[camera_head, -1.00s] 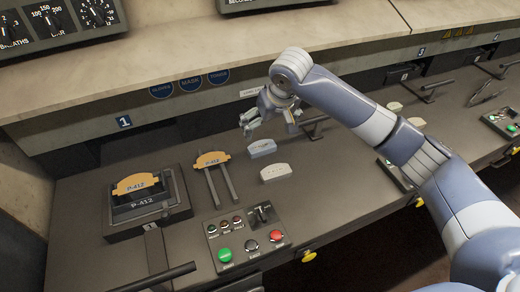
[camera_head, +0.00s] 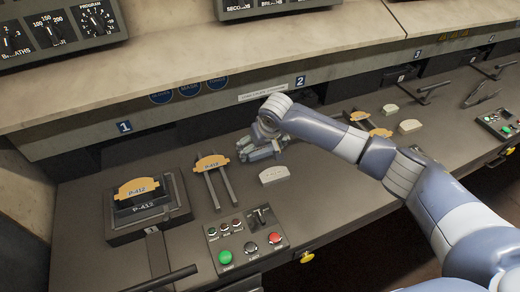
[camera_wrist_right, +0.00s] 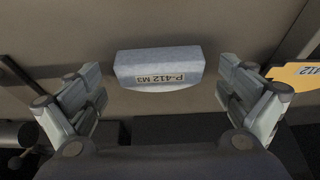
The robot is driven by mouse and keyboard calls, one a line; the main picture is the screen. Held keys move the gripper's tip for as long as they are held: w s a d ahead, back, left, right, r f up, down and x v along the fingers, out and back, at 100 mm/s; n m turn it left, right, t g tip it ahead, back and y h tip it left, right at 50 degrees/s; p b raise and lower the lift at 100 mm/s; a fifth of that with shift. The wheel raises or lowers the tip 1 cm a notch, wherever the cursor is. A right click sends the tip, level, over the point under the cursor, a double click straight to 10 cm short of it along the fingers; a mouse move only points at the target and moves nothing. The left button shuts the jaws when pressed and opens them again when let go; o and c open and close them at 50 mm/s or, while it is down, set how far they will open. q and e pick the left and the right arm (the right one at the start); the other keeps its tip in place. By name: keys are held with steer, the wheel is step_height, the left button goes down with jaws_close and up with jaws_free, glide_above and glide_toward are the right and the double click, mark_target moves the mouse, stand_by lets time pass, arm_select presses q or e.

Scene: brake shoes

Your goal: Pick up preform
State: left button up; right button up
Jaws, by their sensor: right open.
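A pale grey preform (camera_wrist_right: 160,66) marked "P-412 M3" lies in the right wrist view, between and slightly beyond the open fingertips, with a gap on either side. My right gripper (camera_head: 263,152) is low over the bench in the head view and covers the spot of the farther preform there. It also shows open and empty in the wrist view (camera_wrist_right: 161,92). A second pale preform (camera_head: 274,174) lies uncovered on the bench, just nearer than the gripper. My left gripper is not in view.
A yellow P-412 shoe (camera_head: 212,162) sits on two rails left of the gripper. Another yellow shoe (camera_head: 138,188) stands at a dark press block (camera_head: 183,205). A button panel (camera_head: 246,238) lies at the front. Further yellow and pale pieces (camera_head: 410,126) lie to the right.

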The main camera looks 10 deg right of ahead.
mark_target(261, 150)
steer(key=c, duration=1.3)
steer(key=shift+o, duration=0.2)
steer(key=shift+w+r+b, duration=0.1)
steer(key=shift+r+b, duration=0.3)
steer(key=shift+r, duration=0.25)
step_height(261, 150, up, 2)
steer(key=shift+r+b, duration=0.1)
steer(key=shift+b, duration=0.35)
steer(key=s+d+b, duration=0.1)
steer(key=s, duration=0.4)
steer(key=s+r, duration=0.1)
steer(key=s, duration=0.4)
steer(key=s+d+b, duration=0.1)
steer(key=s, duration=0.5)
steer(key=shift+d+r+b, duration=0.25)
steer(key=shift+d+b, duration=0.05)
steer(key=shift+b, duration=0.05)
